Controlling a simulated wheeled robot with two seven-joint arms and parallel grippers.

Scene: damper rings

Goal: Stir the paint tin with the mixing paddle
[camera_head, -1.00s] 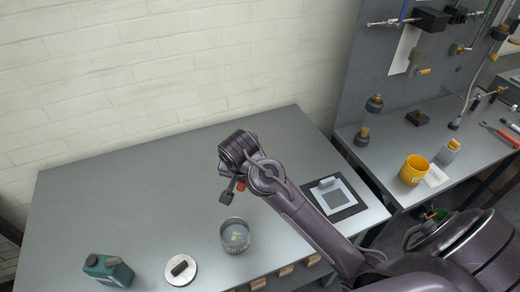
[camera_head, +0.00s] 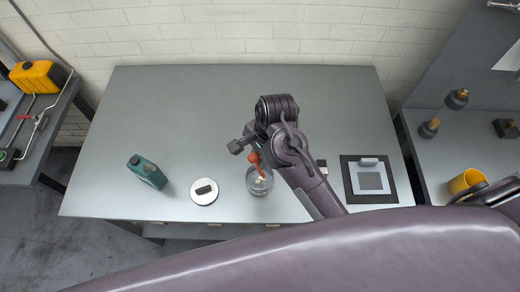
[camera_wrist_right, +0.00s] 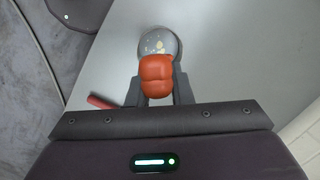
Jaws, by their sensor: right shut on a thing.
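The paint tin (camera_head: 260,190) is a round, open grey tin near the front of the bench, with pale specks on its grey contents. My right gripper (camera_head: 251,153) is shut on the orange-red handle of the mixing paddle (camera_head: 254,161), directly above the tin. In the right wrist view the handle (camera_wrist_right: 156,72) is between the fingers, and the tin (camera_wrist_right: 160,43) shows just beyond it. The handle hides the paddle's lower part there, so I cannot tell how deep it reaches into the tin. My left gripper is not in view.
A dark mat with a pale plate (camera_head: 369,181) lies to the right. The back left of the bench (camera_head: 170,110) is clear.

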